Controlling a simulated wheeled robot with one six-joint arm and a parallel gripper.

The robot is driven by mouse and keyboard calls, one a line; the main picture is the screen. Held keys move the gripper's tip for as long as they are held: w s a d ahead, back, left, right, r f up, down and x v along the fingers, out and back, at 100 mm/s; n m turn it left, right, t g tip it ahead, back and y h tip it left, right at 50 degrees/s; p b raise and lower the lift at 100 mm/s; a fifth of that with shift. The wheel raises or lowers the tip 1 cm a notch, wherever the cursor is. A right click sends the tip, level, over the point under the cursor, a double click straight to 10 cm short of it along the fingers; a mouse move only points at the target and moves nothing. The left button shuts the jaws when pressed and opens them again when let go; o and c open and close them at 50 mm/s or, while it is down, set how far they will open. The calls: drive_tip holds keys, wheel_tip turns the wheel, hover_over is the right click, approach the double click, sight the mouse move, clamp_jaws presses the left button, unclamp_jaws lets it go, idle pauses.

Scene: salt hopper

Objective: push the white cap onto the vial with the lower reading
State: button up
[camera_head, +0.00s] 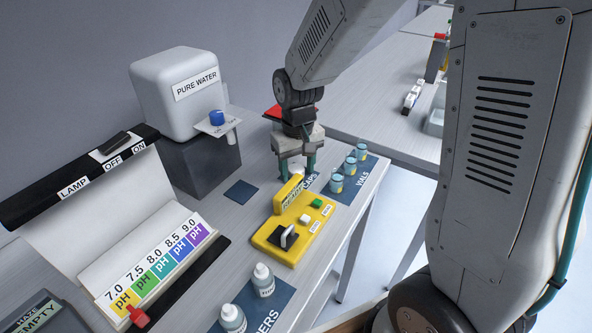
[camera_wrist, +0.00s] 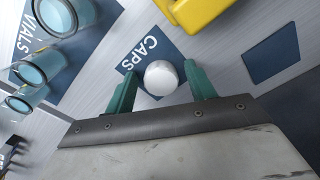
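The white cap (camera_wrist: 161,77) rests on the blue CAPS mat (camera_wrist: 146,45); in the head view only a little of it (camera_head: 298,168) shows between my fingers. My gripper (camera_head: 297,173) points down over this mat. In the wrist view my gripper's (camera_wrist: 160,72) two teal fingers stand apart on either side of the cap, with narrow gaps visible, so it looks open. Several blue-tinted vials (camera_head: 336,183) stand in a row on the blue VIALS mat (camera_head: 346,196), right of my gripper. The yellow meter (camera_head: 276,247) stands in front; its readout is not legible to me.
A pure water tank (camera_head: 178,88) stands on a dark block behind left. White dropper bottles (camera_head: 263,280) stand at the front. A pH colour chart (camera_head: 158,262) and lamp box (camera_head: 75,185) are at the left. A dark blue square (camera_head: 241,192) lies bare. The table's right edge is close to the vials.

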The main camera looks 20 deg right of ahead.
drive_tip(key=c, duration=0.7)
drive_tip(key=shift+c, duration=0.3)
drive_tip(key=shift+r, duration=0.15)
